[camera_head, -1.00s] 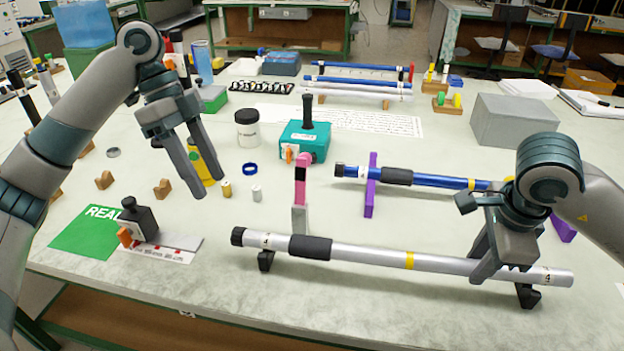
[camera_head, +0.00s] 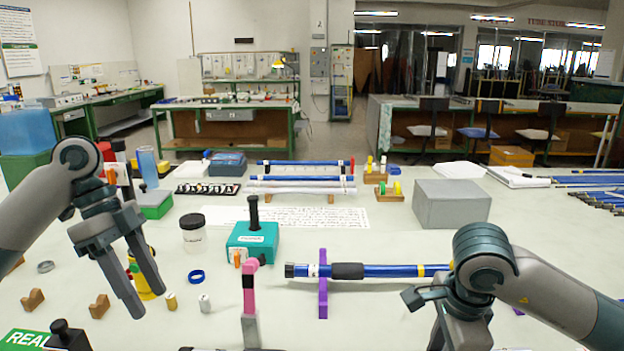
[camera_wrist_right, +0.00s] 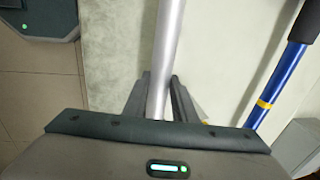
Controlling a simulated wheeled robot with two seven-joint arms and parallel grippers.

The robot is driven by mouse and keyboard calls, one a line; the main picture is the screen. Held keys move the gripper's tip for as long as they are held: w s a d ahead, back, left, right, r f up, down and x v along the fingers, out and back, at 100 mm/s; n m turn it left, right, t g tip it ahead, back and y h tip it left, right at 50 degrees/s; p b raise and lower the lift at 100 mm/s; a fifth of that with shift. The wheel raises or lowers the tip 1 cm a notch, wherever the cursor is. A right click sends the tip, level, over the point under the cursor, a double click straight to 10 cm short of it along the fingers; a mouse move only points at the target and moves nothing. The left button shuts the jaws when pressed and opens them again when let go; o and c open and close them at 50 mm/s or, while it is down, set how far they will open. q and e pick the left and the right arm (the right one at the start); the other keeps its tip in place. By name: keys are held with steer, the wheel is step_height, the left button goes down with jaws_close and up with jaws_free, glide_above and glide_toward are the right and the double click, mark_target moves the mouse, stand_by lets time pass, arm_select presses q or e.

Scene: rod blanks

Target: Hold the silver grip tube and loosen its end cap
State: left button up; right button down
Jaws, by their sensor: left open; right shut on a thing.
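The silver grip tube (camera_wrist_right: 164,50) shows in the right wrist view, running between the fingers of my right gripper (camera_wrist_right: 157,100), which is shut on it. In the head view the tube lies almost wholly below the bottom edge, and its end cap is out of sight. My left gripper (camera_head: 149,302) is open and empty at the left of the head view, above the table and beside a yellow object, its fingers pointing down. My right arm comes in from the right, its fingertips cut off by the bottom edge.
A blue tube (camera_head: 400,271) with a black grip rests on a purple stand (camera_head: 323,290) beyond. A pink-and-grey upright post (camera_head: 250,300) stands at the front middle. A grey box (camera_head: 452,203) sits back right.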

steer(key=shift+f, duration=0.15)
steer(key=c, duration=1.4)
jaws_free()
steer(key=shift+r, duration=0.2)
steer(key=shift+s+r, duration=0.35)
steer(key=shift+r, duration=1.6)
steer(key=shift+s+r, duration=0.4)
steer(key=shift+r, duration=1.5)
steer(key=shift+s+r, duration=0.35)
steer(key=shift+r, duration=1.6)
